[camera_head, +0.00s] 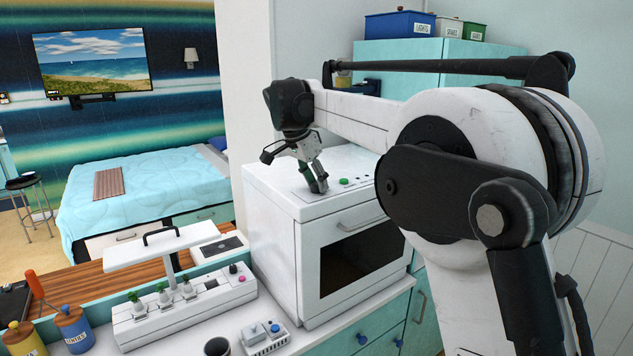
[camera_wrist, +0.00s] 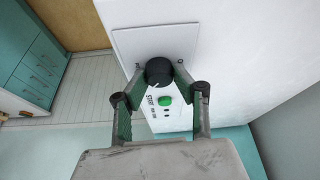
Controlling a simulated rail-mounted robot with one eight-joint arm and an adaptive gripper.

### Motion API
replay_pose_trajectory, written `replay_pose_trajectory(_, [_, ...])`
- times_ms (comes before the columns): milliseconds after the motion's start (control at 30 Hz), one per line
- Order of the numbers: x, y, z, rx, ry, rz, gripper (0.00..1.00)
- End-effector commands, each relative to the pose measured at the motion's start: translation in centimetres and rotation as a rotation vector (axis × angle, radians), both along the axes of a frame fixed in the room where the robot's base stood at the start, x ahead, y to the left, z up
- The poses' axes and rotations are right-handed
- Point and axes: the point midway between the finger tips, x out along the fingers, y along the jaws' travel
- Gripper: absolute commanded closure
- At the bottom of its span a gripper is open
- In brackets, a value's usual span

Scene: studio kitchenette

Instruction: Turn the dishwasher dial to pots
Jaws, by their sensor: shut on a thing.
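The white dishwasher (camera_head: 275,205) stands on the counter, with a control panel (camera_wrist: 128,42) on its top. A round black dial (camera_wrist: 159,71) sits on that panel beside a green button (camera_wrist: 165,100), which also shows in the head view (camera_head: 343,183). My gripper (camera_head: 318,186) reaches down onto the panel. In the wrist view my gripper (camera_wrist: 161,76) has its two fingertips on either side of the dial, shut on it. The fingers hide the dial in the head view. The dial's markings and its pointer's setting cannot be read.
A white planter with small plants and a lamp bar (camera_head: 160,248) stands left of the dishwasher. A small grey device (camera_head: 265,338) and a dark cup (camera_head: 217,346) are on the counter in front. Bins (camera_head: 400,24) sit on the teal cabinet behind.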

Motion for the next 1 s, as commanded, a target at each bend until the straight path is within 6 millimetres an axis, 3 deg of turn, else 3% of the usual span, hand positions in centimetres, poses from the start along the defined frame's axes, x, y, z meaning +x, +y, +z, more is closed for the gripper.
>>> replay_pose_trajectory(600, [0.24,0.12,0.11,0.0,0.001,-0.575,1.0])
replay_pose_trajectory(1000, [0.28,0.15,0.04,0.001,0.0,-0.826,1.0])
